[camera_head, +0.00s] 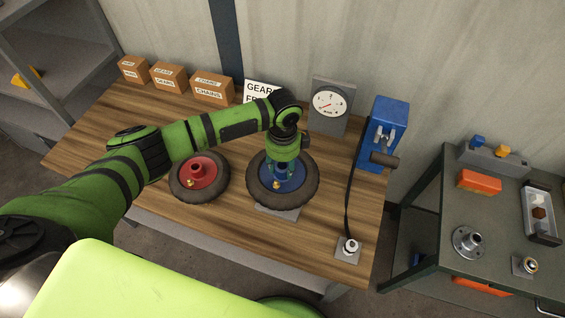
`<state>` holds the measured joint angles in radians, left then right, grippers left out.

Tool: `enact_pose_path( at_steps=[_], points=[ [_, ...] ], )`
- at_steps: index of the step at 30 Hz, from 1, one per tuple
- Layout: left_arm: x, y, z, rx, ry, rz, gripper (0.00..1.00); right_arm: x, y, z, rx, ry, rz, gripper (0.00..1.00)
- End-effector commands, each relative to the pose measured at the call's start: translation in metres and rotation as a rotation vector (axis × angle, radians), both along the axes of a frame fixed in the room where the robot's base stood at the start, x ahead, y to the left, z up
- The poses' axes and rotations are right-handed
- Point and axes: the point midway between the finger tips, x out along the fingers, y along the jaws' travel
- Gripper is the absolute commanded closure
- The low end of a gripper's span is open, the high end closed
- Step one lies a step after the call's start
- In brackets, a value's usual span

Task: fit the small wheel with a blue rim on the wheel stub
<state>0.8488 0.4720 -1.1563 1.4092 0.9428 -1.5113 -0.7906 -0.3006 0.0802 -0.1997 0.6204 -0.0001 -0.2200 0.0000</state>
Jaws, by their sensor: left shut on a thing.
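The small wheel with a blue rim (308,185) has a dark tyre and is at the middle of the wooden table. My left gripper (284,173) points down into its hub and is shut on the wheel. A grey plate (278,213) shows under the wheel's front edge. I cannot tell whether the wheel rests on it or is held just above it. No wheel stub can be made out; one may be hidden under the wheel. My right gripper is not in view.
A red-rimmed wheel (203,172) lies to the left. Brown boxes (212,89), a gauge (329,105) and a blue device (385,130) with a black hose stand at the back and right. The hose reaches a small grey base (347,256). A cart (430,225) stands at the right.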

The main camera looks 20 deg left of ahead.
Motion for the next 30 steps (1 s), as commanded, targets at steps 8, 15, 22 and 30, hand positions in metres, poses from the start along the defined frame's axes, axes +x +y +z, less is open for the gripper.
enact_pose_path(
  at_steps=[8, 15, 22, 30],
  points=[
    [0.0022, -0.001, 0.0028, -0.003, -0.006, 0.0, 1.0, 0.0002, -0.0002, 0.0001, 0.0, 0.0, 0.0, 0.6],
    [0.0022, -0.001, 0.0033, -0.004, -0.006, 0.001, 1.0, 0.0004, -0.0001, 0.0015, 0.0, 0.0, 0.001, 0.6],
    [0.0021, -0.0012, 0.0035, -0.004, -0.005, 0.001, 1.0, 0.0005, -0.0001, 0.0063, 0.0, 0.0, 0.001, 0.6],
    [0.0024, -0.001, 0.0027, -0.004, -0.006, 0.001, 1.0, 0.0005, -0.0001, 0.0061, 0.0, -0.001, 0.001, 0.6]
  ],
)
